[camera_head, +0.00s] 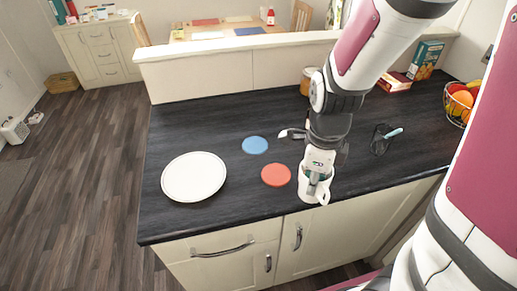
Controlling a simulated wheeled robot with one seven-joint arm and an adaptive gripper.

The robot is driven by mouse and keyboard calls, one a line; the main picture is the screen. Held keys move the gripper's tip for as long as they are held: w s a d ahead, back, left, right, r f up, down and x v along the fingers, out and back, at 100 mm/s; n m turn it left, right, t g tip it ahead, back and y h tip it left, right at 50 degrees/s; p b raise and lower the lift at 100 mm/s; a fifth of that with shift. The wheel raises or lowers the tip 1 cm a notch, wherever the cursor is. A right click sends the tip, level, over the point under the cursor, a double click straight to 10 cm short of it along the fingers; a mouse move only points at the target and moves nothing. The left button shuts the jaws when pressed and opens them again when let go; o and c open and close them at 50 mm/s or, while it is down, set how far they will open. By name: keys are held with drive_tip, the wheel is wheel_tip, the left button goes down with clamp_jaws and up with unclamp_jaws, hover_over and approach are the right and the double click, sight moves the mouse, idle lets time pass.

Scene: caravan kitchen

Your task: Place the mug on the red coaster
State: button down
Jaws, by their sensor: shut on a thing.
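The red coaster (276,174) lies flat and bare on the dark counter, near its front edge. The white mug (308,191) is just to the right of the red coaster, at the counter's front edge in the picture, with its handle toward the lower right. My gripper (318,181) points down at the mug and is shut on it. The fingertips partly overlap the mug's opening. I cannot tell whether the mug touches the counter or is held a little above it.
A blue coaster (255,145) lies behind the red one. A white plate (194,177) is at the left. A dark item with a light blue handle (388,134), a fruit basket (459,100) and boxes (425,60) are at the right. A jar (306,82) stands at the back.

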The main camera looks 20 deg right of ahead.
drive_tip(key=shift+w+a+f+b, duration=0.15)
drive_tip(key=shift+w+a+f, duration=0.7)
drive_tip(key=shift+w, duration=1.2)
drive_tip(key=shift+w+a+f+b, duration=0.2)
drive_tip(key=shift+w+a+f, duration=0.6)
drive_tip(key=shift+w, duration=1.3)
drive_tip(key=shift+w+a+f+b, duration=0.15)
drive_tip(key=shift+w+a+f, duration=0.7)
drive_tip(key=shift+w, duration=1.2)
drive_tip(key=c, duration=2)
unclamp_jaws()
drive_tip(key=o, duration=0.4)
drive_tip(key=shift+c, duration=0.2)
